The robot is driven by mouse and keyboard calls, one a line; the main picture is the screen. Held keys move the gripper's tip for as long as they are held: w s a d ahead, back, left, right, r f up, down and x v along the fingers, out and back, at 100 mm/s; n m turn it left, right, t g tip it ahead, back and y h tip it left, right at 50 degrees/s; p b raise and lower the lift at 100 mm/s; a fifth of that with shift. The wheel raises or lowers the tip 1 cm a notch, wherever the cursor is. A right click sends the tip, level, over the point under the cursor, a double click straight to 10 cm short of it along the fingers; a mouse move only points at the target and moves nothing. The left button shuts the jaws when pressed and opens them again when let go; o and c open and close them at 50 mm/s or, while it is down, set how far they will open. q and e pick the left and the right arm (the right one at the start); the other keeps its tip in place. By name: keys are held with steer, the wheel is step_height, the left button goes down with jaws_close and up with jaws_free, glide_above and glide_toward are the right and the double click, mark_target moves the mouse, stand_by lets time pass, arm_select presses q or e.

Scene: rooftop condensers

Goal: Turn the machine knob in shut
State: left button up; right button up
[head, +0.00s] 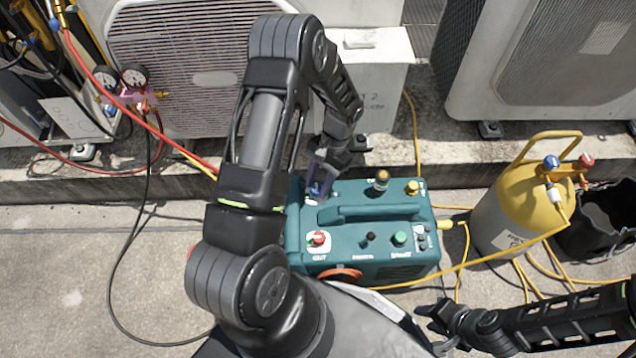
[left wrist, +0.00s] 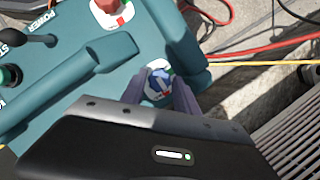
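The teal machine (head: 375,250) stands on the concrete. Its blue knob (head: 316,190) is at the back left of its top and sits on a white plate with green and red marks in the left wrist view (left wrist: 158,82). I take this for the knob in; its label is hidden. My left gripper (head: 320,175) reaches down over it, with one finger on each side of the blue knob and a small gap showing. A red knob (head: 318,238), labelled OUT, is at the front left. My right gripper (head: 436,318) is open and empty, right of the machine's front.
A teal carry handle (head: 370,212) runs across the machine's top, close to my left gripper. A yellow-topped cylinder (head: 525,210) and a black bucket (head: 600,222) stand at the right. Yellow hoses lie on the ground. Condenser units (head: 545,60) stand behind on a ledge.

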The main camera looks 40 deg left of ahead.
arm_select(q)
steer(key=shift+o, duration=1.4)
steer(key=p+v, duration=0.2)
steer(key=v, duration=0.6)
